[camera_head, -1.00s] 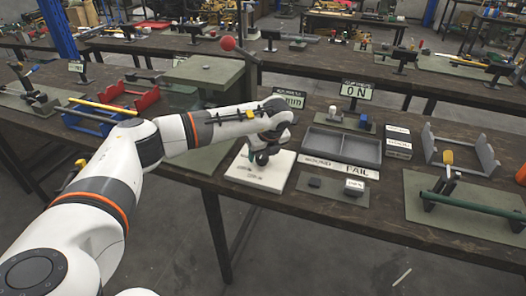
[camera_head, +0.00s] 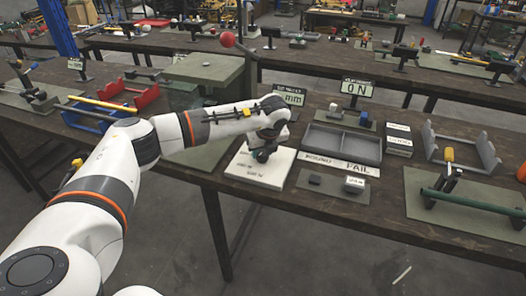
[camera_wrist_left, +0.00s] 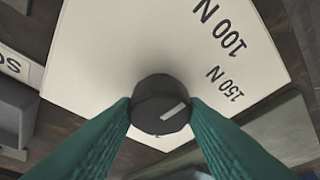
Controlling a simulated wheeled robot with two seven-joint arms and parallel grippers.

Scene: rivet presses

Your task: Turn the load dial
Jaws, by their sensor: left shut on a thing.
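The load dial (camera_wrist_left: 160,106) is a dark round knob with a light pointer line, on a white plate (camera_wrist_left: 115,45) marked 100 N and 150 N. In the left wrist view the pointer line slants up to the right. My left gripper (camera_wrist_left: 160,112) has its two green fingers shut on the dial from both sides. In the head view the left gripper (camera_head: 262,152) is over the white plate (camera_head: 258,172), and my wrist hides most of the dial. My right gripper is not in view.
A grey two-part tray (camera_head: 340,143) stands right of the plate, with a PASS/FAIL-type label strip in front. Displays reading mm (camera_head: 291,96) and 0 N (camera_head: 357,88) stand behind. A green press table (camera_head: 205,70) and a lever with a red ball (camera_head: 228,40) are behind my arm.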

